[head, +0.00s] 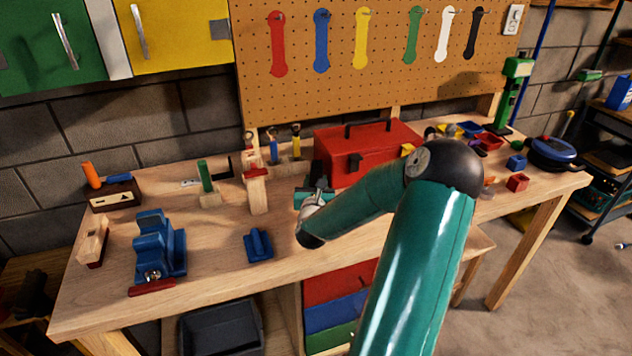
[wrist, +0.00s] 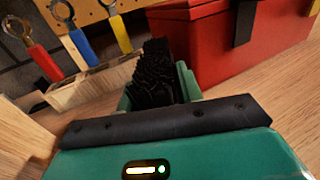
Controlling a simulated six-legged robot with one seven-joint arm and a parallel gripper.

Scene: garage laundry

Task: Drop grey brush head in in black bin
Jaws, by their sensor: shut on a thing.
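The brush head (wrist: 155,72) shows in the wrist view as a block of dark, nearly black bristles. My gripper (wrist: 157,92) is shut on it, with one green finger on each side. In the head view my gripper (head: 316,196) is over the workbench, in front of the red toolbox, partly hidden by my forearm. The brush head shows there only as a small dark patch (head: 322,183). The black bin (head: 221,328) stands below the bench top at the lower left, with its open top facing up.
The red toolbox (head: 366,150) stands behind my gripper. A wooden rack (wrist: 90,88) with ring-ended tools is to its left. A blue vise (head: 157,245) and a blue block (head: 258,244) are on the left of the workbench (head: 205,275). Coloured drawers (head: 335,312) are right of the bin.

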